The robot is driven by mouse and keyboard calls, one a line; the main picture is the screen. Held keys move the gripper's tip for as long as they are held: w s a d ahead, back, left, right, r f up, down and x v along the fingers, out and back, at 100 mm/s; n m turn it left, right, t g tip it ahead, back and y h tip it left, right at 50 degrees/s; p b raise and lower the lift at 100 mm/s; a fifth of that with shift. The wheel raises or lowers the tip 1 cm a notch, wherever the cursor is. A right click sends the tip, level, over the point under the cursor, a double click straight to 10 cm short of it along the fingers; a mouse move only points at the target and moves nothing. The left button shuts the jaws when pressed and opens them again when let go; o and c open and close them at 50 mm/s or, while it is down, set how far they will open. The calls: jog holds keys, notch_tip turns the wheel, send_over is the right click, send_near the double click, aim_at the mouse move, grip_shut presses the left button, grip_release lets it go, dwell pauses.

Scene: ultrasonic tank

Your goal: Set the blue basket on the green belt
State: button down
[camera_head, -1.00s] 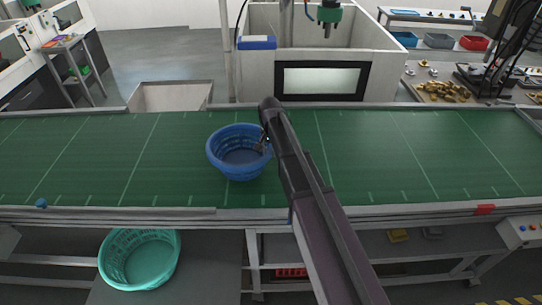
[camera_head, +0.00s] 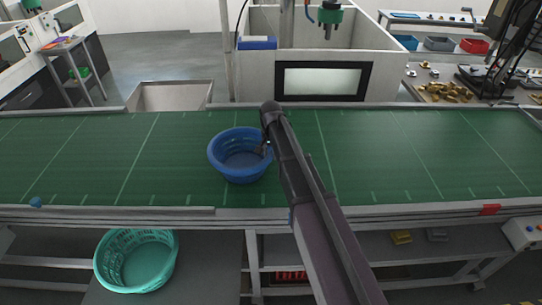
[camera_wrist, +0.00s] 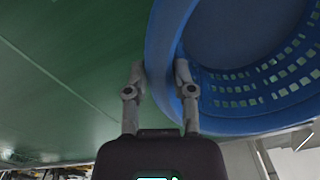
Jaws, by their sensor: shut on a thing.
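The blue basket (camera_head: 240,168) is a round, slotted basket, upright at the green belt (camera_head: 400,150), left of my arm in the head view. I cannot tell whether its base touches the belt or is slightly above it. My gripper (camera_head: 266,148) is at the basket's right rim, partly hidden by my arm. In the wrist view, the fingers of my gripper (camera_wrist: 158,72) are on both sides of the rim of the blue basket (camera_wrist: 250,95), shut on it. The green belt (camera_wrist: 60,80) fills the left of that view.
A teal basket (camera_head: 135,262) stands below the belt at the lower left. A small blue knob (camera_head: 36,202) and a red block (camera_head: 489,210) are on the belt's front rail. The belt is clear on both sides of the blue basket.

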jog(key=shift+c, duration=2.3)
grip_release()
jog(key=shift+r, duration=0.2)
notch_tip(320, 180, up, 12)
jog(key=p, duration=1.2)
jog(key=shift+f, duration=0.15)
jog(key=shift+s+d, duration=0.1)
jog(key=s+d+n, duration=0.2)
jog(key=s+d, duration=0.4)
jog(key=s, duration=0.5)
jog(key=s+d+n, duration=0.3)
jog(key=s+d, duration=0.3)
jog(key=s, duration=0.6)
jog(key=shift+d, duration=0.3)
